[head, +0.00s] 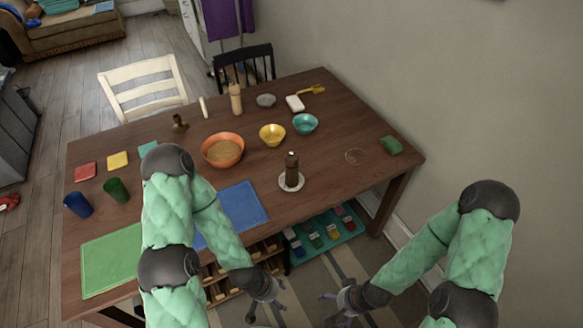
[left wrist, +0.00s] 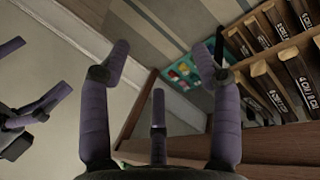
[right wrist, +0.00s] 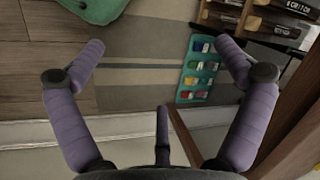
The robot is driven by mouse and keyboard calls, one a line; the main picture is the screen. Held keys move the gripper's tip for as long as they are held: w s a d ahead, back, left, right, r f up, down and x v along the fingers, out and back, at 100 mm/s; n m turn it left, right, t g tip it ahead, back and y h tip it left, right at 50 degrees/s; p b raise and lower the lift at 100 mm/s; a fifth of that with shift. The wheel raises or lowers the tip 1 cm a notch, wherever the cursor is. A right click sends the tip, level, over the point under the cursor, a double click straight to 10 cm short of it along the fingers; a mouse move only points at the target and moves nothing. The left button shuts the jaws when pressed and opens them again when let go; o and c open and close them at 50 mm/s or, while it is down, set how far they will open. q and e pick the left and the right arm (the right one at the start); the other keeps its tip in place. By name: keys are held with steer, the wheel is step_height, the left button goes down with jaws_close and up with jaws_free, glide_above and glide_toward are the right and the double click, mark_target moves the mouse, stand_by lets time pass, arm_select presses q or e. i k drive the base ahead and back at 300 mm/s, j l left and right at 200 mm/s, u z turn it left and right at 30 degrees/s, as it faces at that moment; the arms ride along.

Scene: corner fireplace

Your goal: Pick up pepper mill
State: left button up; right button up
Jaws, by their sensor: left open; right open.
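A dark brown pepper mill (head: 291,170) stands upright on a small white round coaster (head: 284,185) near the front edge of the wooden table. My left gripper (head: 266,303) is open and empty, low in front of the table and below its top; its spread purple fingers (left wrist: 160,60) show in the left wrist view. My right gripper (head: 336,303) is open and empty, to the right of the left one and also below the table top; its fingers (right wrist: 160,70) show in the right wrist view. The pepper mill is in neither wrist view.
Beside the mill lie a blue mat (head: 235,207) and an orange bowl (head: 222,150). A yellow bowl (head: 272,135), a teal bowl (head: 305,123) and a tan bottle-like item (head: 236,98) stand farther back. A shelf with compartments (left wrist: 270,55) and a teal tray (right wrist: 197,70) are below the table.

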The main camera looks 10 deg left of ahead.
mark_target(292, 176)
steer(key=i+l, duration=0.3)
steer(key=l, duration=0.15)
steer(key=i+l+u, duration=0.15)
steer(key=u, duration=0.2)
steer(key=i+l+u, duration=0.1)
steer(key=l+u, duration=0.55)
steer(key=i, duration=0.05)
